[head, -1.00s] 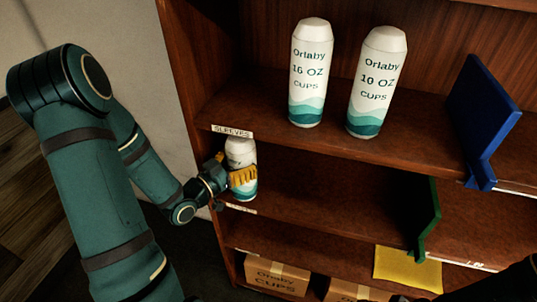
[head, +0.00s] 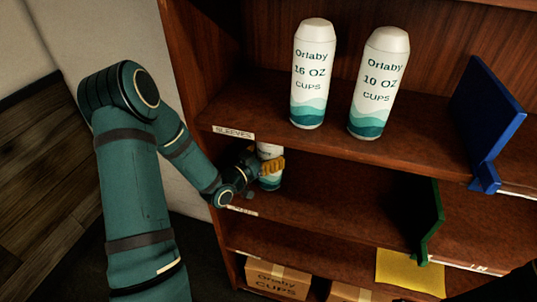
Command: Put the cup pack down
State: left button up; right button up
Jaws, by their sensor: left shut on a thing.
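A white and teal cup pack (head: 269,181) stands upright on the middle shelf (head: 330,205), near its left end. Its top is hidden behind the edge of the shelf above. My left gripper (head: 272,165), with yellow fingers, is shut on the pack. Whether the pack's base touches the shelf is hard to tell. My right gripper is not in view.
Two cup packs, a 16 OZ (head: 311,75) and a 10 OZ (head: 378,85), stand on the shelf above. A blue divider (head: 488,110) and a green divider (head: 428,220) stand to the right. Cardboard boxes (head: 278,278) and a yellow sheet (head: 410,272) are below. The middle shelf is clear between pack and green divider.

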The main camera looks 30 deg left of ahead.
pick_arm(q)
jog(key=shift+r, duration=0.15)
jog(key=o, duration=1.2)
jog(key=shift+s, duration=0.1)
jog(key=shift+r, duration=0.1)
jog(key=v, duration=1.2)
